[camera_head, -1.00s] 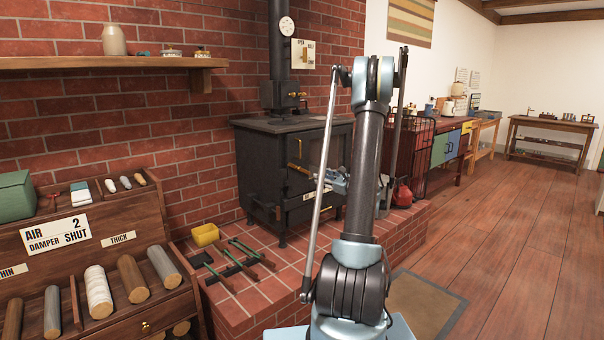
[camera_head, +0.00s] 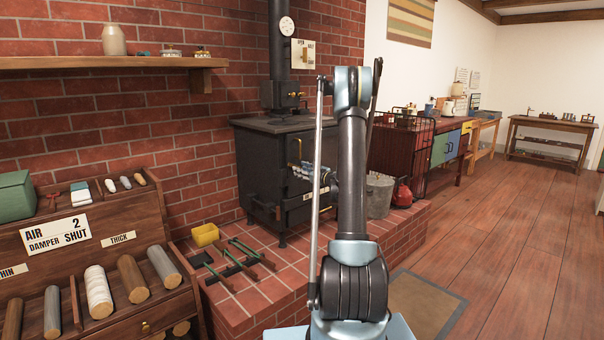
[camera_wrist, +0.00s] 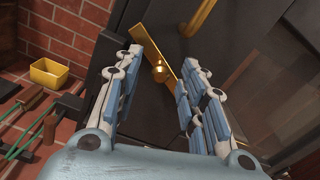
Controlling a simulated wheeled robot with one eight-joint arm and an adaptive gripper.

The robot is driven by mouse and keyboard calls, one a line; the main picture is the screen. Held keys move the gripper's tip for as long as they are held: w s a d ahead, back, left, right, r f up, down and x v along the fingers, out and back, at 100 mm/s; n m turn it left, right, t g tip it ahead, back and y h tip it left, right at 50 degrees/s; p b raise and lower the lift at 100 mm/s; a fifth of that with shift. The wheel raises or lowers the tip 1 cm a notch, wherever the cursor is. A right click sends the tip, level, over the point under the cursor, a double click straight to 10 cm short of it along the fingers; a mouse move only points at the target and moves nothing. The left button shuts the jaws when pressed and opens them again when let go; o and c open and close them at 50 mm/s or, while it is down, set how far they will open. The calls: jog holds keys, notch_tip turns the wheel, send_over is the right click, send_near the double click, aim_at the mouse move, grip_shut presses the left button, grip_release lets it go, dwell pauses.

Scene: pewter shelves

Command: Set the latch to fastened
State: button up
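The black stove (camera_head: 262,165) stands on the brick hearth, and my arm covers part of its front. In the wrist view, a flat brass latch bar (camera_wrist: 150,45) lies slantwise on the dark stove front, from upper left to lower right. In the head view, my gripper (camera_head: 304,171) is at the stove front, partly hidden.
A curved brass handle (camera_wrist: 199,18) is near the latch. A yellow box (camera_head: 205,235) and green-handled tools (camera_head: 243,248) lie on the hearth. A grey bucket (camera_head: 379,196) and a red kettle-like object (camera_head: 402,193) stand right of the stove. Wooden floor is clear at right.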

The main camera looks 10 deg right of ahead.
grip_shut()
